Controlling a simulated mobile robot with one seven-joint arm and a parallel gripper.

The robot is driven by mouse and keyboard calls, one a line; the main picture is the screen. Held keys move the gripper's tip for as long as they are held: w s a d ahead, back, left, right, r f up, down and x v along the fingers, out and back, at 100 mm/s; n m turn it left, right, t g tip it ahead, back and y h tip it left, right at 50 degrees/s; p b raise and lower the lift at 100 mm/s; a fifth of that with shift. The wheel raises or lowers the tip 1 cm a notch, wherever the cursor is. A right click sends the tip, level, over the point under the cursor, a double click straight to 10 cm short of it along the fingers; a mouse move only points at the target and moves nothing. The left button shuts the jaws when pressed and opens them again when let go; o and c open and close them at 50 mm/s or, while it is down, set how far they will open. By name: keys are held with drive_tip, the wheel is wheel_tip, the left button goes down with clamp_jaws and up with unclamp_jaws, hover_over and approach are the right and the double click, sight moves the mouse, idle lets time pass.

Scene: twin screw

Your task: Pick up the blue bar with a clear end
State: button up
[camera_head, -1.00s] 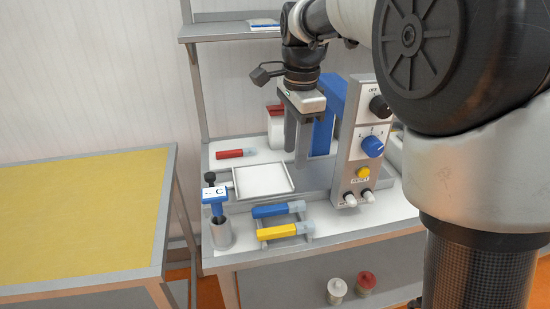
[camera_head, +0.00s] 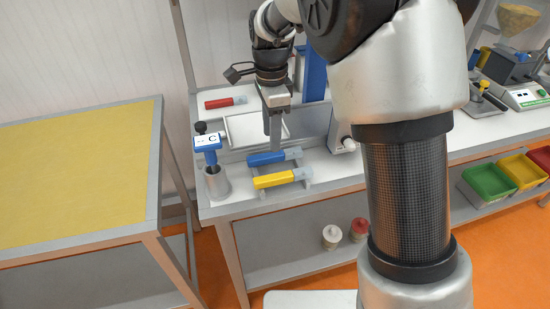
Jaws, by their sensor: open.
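The blue bar (camera_head: 266,158) with a clear end (camera_head: 293,152) lies on a small grey rack at the front of the bench. A yellow bar (camera_head: 273,180) with a clear end lies in front of it on the same rack. My gripper (camera_head: 274,146) points down just behind and above the blue bar, its fingers overlapping the bar's far edge in the picture. It is open and holds nothing. The gap between its fingers is hard to see from this side, and I cannot tell whether it touches the bar.
A red bar (camera_head: 219,103) lies farther back, next to a white tray (camera_head: 245,129). A blue tool marked C (camera_head: 207,142) stands in a metal cup (camera_head: 217,184) at left. A control panel (camera_head: 338,135) stands at right, partly behind my arm. A yellow-topped table (camera_head: 75,165) is at far left.

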sight(275, 157)
drive_tip(key=shift+s+f+b, duration=0.2)
drive_tip(key=shift+f+b, duration=0.05)
drive_tip(key=shift+f, duration=1.1)
drive_tip(key=shift+s+f+b, duration=0.15)
drive_tip(key=shift+f+b, duration=0.05)
drive_tip(key=shift+f, duration=1.15)
clamp_jaws()
